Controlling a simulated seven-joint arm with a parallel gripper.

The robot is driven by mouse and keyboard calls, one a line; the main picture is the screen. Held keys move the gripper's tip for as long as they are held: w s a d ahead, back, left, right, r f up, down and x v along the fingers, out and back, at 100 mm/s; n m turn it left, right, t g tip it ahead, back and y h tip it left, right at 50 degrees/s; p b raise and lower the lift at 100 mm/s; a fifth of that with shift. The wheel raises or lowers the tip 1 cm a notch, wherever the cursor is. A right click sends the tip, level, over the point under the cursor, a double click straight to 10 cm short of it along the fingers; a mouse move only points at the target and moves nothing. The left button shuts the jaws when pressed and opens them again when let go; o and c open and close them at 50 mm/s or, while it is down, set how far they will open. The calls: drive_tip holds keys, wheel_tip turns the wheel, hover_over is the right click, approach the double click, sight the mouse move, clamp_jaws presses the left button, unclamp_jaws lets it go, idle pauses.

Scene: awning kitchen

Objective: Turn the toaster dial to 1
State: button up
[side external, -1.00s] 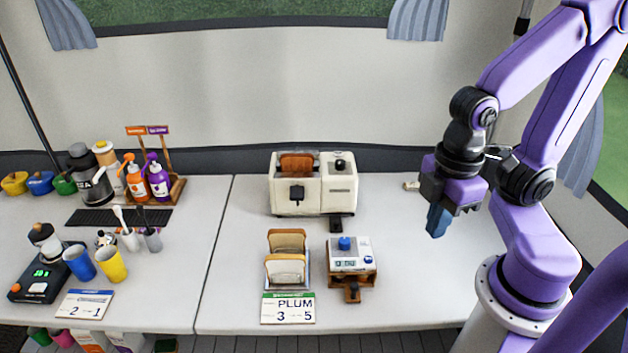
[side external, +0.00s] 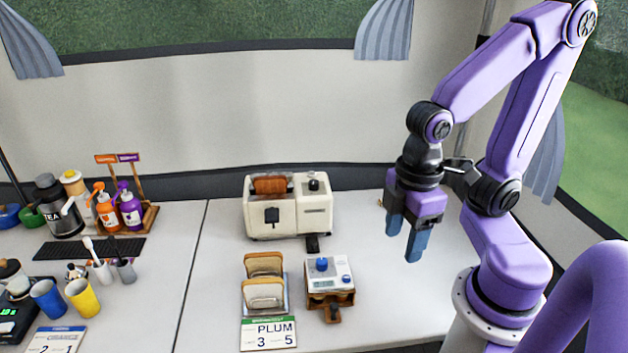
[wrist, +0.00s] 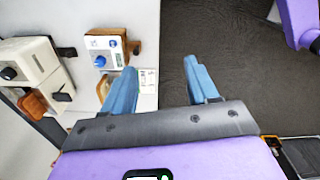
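The cream toaster (side external: 257,226) stands on the right-hand table with brown toast (side external: 270,185) in its slot. Its black dial (side external: 313,184) is on top at the right end; the dial's setting is too small to read. A black lever (side external: 272,215) is on the front. My gripper (side external: 405,236) is open and empty, in the air right of the toaster, fingers pointing down and apart from everything. In the wrist view the open fingers (wrist: 160,66) show, with the toaster (wrist: 42,62) at the far left and its dial (wrist: 9,73) near the picture's edge.
A small device with a blue knob (side external: 321,264) sits on a wooden stand (side external: 331,305) in front of the toaster. Left of it are bread slices in a rack (side external: 285,294) and a PLUM 3 5 card (side external: 268,333). The table right of the toaster is mostly clear.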

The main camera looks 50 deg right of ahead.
drive_tip(key=w+a+r+m, duration=0.2)
drive_tip(key=w+r+m, duration=0.1)
drive_tip(key=w+m, duration=0.65)
drive_tip(key=m, duration=2.4)
hover_over(314, 182)
wheel_tip(314, 182, down, 17)
drive_tip(key=shift+d+r, duration=0.1)
drive_tip(key=shift+r, duration=0.05)
drive_tip(key=c, duration=1.1)
